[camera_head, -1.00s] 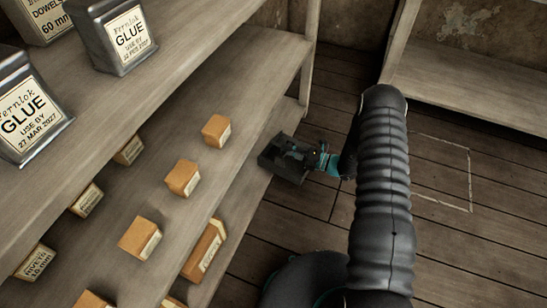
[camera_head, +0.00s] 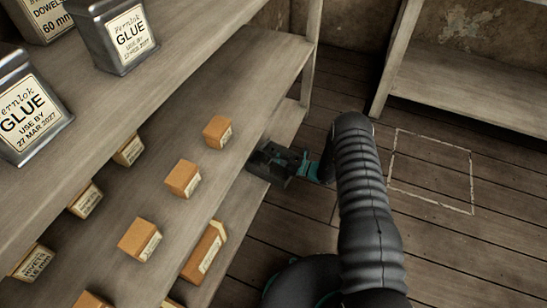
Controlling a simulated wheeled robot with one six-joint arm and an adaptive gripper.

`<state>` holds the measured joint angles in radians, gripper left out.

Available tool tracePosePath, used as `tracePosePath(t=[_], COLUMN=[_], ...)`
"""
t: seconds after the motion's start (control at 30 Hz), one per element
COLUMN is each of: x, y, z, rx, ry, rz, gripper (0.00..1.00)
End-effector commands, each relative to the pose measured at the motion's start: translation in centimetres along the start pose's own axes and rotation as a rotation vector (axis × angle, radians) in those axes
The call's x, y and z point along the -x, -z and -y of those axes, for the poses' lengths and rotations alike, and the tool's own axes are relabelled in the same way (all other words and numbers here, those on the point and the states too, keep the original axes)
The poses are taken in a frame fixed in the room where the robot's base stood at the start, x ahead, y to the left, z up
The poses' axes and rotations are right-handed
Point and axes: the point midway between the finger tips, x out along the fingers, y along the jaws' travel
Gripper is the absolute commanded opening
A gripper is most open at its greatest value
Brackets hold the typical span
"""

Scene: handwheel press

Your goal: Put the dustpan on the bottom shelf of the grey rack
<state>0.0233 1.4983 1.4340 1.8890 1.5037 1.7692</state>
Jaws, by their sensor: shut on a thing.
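The dustpan (camera_head: 268,160) is a small dark pan at the edge of the lower shelves of the rack (camera_head: 225,80). My gripper (camera_head: 292,163) is shut on the dustpan from its right side. The dustpan's left end reaches in past the edge of the middle shelf, below that board and over the bottom shelf (camera_head: 286,121). The middle shelf's edge hides part of it. I cannot tell whether the dustpan touches the bottom shelf. My dark ribbed arm covers the floor to the right of the gripper.
Orange boxes (camera_head: 183,178) stand on the middle shelf, and another box (camera_head: 204,252) sits lower near the front. Glue tins (camera_head: 113,35) stand on the upper shelf. A rack post (camera_head: 307,75) rises behind the dustpan. A marked outline (camera_head: 432,170) on the floor at right is empty.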

Motion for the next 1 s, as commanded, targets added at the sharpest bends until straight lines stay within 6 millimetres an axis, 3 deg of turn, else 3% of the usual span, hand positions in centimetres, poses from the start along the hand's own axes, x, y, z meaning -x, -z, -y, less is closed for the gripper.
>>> tracePosePath(t=[0.3, 0.33, 0.4, 0.43, 0.83, 1.0], x=[0.0, 0.0, 0.0, 0.0, 0.1, 2.9], y=[-0.1, 0.0, 0.0, 0.0, 0.0, -0.2], z=[0.3, 0.2, 0.2, 0.2, -0.4, -0.1], rx=[0.002, 0.001, 0.001, 0.001, 0.000, 0.000], ry=[-0.001, 0.000, 0.000, 0.000, 0.000, -0.001], rz=[0.000, 0.000, 0.000, 0.000, 0.000, 0.005], gripper=[0.00, 0.20, 0.38, 0.40, 0.40, 0.40])
